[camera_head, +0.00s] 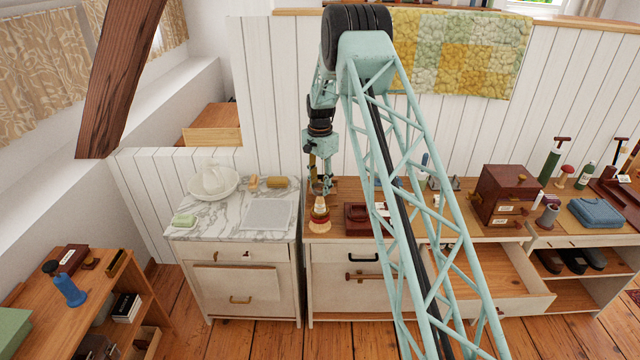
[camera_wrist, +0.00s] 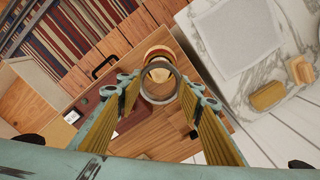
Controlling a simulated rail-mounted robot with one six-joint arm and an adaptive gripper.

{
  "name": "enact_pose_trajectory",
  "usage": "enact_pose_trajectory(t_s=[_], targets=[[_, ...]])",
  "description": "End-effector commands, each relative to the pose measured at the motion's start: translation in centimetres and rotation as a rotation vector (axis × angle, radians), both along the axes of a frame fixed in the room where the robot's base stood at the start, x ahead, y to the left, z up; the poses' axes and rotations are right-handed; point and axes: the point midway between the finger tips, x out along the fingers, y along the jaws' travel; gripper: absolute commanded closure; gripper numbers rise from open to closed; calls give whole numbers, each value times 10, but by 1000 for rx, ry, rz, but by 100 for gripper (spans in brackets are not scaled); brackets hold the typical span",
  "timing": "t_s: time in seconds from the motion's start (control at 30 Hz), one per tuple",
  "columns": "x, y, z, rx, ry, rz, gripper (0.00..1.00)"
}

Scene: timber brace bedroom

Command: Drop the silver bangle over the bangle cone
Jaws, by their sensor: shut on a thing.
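My gripper (camera_head: 321,186) hangs over the left end of the wooden counter, pointing down. In the wrist view its two yellow-padded fingers (camera_wrist: 160,84) are shut on the silver bangle (camera_wrist: 160,102), a dark grey ring spanning the space between the fingertips. The bangle cone (camera_head: 320,213), cream and reddish with a wooden look, stands upright on the counter just below the gripper. In the wrist view the cone (camera_wrist: 159,52) shows beyond the bangle and partly through its opening. Whether the bangle touches the cone, I cannot tell. The bangle is too small to make out in the head view.
A dark red box (camera_head: 358,217) sits close right of the cone. A marble-topped cabinet (camera_head: 190,226) with a white cloth (camera_head: 268,215), a bowl (camera_head: 214,182) and a brush (camera_head: 278,182) adjoins on the left. An open drawer (camera_head: 490,285) juts out at right.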

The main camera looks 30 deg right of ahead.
Motion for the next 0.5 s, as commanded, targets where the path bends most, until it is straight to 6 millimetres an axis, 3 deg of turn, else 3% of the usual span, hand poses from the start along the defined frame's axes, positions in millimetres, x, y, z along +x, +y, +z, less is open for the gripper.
enact_pose_trajectory(t_s=[0.5], targets=[[0, 0, -26, -1, -1, 0, 77]])
